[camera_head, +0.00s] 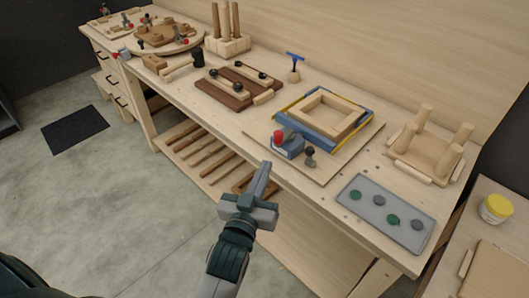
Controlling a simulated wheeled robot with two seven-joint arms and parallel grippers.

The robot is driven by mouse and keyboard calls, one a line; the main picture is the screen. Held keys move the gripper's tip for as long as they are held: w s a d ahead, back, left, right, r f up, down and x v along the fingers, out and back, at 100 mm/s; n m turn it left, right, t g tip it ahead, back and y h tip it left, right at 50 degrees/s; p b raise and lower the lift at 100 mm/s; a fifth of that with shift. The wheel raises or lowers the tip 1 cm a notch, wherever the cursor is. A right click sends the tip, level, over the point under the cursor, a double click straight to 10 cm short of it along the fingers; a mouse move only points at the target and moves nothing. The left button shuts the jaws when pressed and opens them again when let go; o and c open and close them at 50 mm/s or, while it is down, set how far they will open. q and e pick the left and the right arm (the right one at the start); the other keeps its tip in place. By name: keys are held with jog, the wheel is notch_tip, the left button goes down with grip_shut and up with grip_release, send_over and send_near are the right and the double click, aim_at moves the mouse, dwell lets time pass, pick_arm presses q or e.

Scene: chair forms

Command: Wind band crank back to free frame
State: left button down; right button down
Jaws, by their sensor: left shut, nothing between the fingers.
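A square wooden frame (333,113) lies on a thin board on the bench, with a blue and yellow band clamp (304,121) around its outside. At the band's near left corner is a blue tensioner block (288,148) with a red knob (278,137). A dark-knobbed crank (310,153) stands beside the block. My left gripper (265,170) is shut and empty, in front of the bench edge, below and left of the block and apart from it. My right gripper is not in view.
A grey panel with green and grey discs (385,214) lies right of the board. An upturned stool form (428,150) stands behind it. Dark clamping bars (227,87) and a blue-handled tool (294,64) are farther left. The bench's front edge lies beyond my gripper.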

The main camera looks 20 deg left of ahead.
pick_arm(q)
jog(key=a+n+h, duration=0.4)
jog(key=a+n, duration=0.5)
jog(key=n, duration=0.5)
jog(key=shift+w+a+r+p, duration=0.2)
jog(key=shift+a+p, duration=0.1)
jog(key=shift+a, duration=0.1)
jog(key=w+d+p, duration=0.4)
jog(key=w+d, duration=0.2)
jog(key=w, duration=0.4)
jog(key=shift+p, duration=0.4)
jog(key=shift+s+d+n, duration=0.1)
jog(key=shift+n, duration=0.2)
